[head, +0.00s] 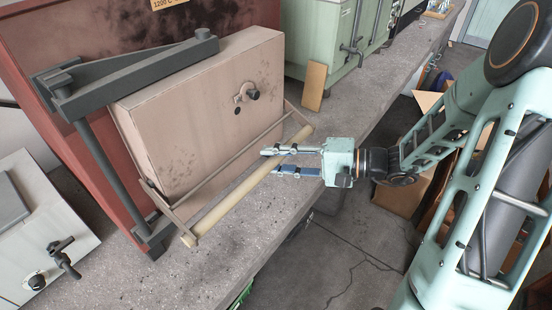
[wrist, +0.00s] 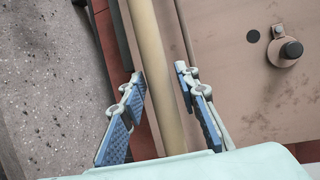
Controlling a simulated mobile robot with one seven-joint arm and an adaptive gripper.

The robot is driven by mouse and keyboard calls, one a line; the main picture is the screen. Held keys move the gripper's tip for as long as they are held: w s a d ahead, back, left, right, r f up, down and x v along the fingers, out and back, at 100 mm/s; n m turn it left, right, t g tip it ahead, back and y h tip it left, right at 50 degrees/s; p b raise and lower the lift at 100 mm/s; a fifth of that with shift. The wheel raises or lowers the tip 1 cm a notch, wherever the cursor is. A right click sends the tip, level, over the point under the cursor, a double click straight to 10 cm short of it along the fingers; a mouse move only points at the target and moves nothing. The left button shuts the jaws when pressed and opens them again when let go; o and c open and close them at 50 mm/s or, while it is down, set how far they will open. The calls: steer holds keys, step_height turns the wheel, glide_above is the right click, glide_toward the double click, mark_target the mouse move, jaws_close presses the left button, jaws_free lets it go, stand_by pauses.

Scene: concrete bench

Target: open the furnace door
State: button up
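The furnace (head: 108,178) is a red-brown box with a thick beige door (head: 190,130) on its front, carried by a dark grey hinge arm (head: 130,75) at the left. The door looks shut against the furnace. A pale cream handle bar (head: 225,205) runs across the lower front of the door on metal brackets. My gripper (head: 267,161) is open at the bar, near the middle of its length. In the wrist view, the bar (wrist: 150,45) passes between the two spread blue-padded fingers (wrist: 160,80), with a gap on each side. The door face (wrist: 245,95) lies to the right there.
The furnace stands on a grey concrete bench (head: 225,268). A white box with a dark valve handle (head: 62,258) stands at the left. A green cabinet (head: 325,40) and a leaning tan block (head: 314,87) are at the back. The bench in front of the door is clear.

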jaws_close()
steer(key=shift+s+d+r+g+h+p, duration=0.15)
steer(key=shift+r+g+h+p, duration=0.2)
steer(key=shift+r+p, duration=0.7)
steer(key=shift+s+d+r+m+g+h+p, duration=0.1)
steer(key=shift+d+r+m+g+h+p, duration=0.1)
steer(key=shift+r+h+p, duration=0.5)
steer(key=shift+s+d+r+m+g+h+p, duration=0.1)
steer(key=shift+d+r+m+h+p, duration=0.1)
steer(key=shift+r+p, duration=0.5)
steer(key=shift+s+d+r+m+g+h+p, duration=0.15)
steer(key=shift+r+h+p, duration=0.3)
steer(key=shift+p, duration=0.5)
